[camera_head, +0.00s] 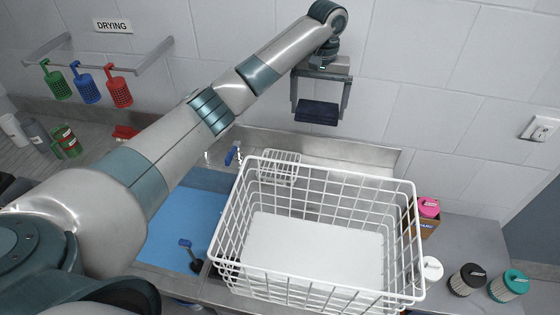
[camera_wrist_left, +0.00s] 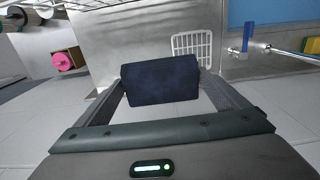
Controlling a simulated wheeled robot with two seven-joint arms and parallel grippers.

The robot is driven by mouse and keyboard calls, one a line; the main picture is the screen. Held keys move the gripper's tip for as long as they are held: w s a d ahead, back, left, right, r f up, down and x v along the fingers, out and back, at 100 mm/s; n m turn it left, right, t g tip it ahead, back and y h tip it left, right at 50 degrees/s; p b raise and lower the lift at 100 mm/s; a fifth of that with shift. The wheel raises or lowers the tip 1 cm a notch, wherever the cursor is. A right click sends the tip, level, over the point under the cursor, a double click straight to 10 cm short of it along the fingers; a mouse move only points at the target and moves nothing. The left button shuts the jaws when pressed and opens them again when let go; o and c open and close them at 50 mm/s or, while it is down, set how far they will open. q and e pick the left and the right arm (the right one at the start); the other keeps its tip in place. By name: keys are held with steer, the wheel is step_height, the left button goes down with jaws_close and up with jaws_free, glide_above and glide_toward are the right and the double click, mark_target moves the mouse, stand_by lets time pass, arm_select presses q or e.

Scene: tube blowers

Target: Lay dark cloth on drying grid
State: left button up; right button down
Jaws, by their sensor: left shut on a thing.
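My left gripper (camera_head: 318,106) is shut on the folded dark navy cloth (camera_head: 316,114). It holds the cloth up in the air in front of the tiled wall, above and behind the large white wire basket. In the left wrist view the cloth (camera_wrist_left: 160,82) spans the space between the two fingers. A small white wire grid (camera_head: 279,168) shows at the back left of the basket, lower than the cloth and to its left. The grid also shows in the left wrist view (camera_wrist_left: 192,44), just beyond the cloth. My right gripper is not in view.
The large white wire basket (camera_head: 318,292) fills the middle front. A blue mat (camera_head: 180,225) lies left of it, with a dark brush on it. Pink, white, black and teal-topped cylinders stand on the right counter (camera_head: 468,245). Colored holders hang from the left wall rail (camera_head: 150,57).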

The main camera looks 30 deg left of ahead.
arm_select(q)
steer(key=shift+f, duration=0.8)
steer(key=shift+s+d+f, duration=0.1)
steer(key=shift+s+f, duration=0.1)
steer(key=shift+f, duration=0.2)
step_height(320, 180, down, 12)
steer(key=shift+r, duration=0.2)
steer(key=shift+a, duration=0.2)
glide_toward(279, 156)
steer(key=s, duration=0.1)
steer(key=s+d+f, duration=0.1)
steer(key=s, duration=0.1)
steer(key=shift+s+d+f, duration=0.25)
steer(key=shift+d+f, duration=0.1)
steer(key=shift+d, duration=0.05)
steer(key=shift+f+b, duration=1.8)
steer(key=shift+f, duration=0.2)
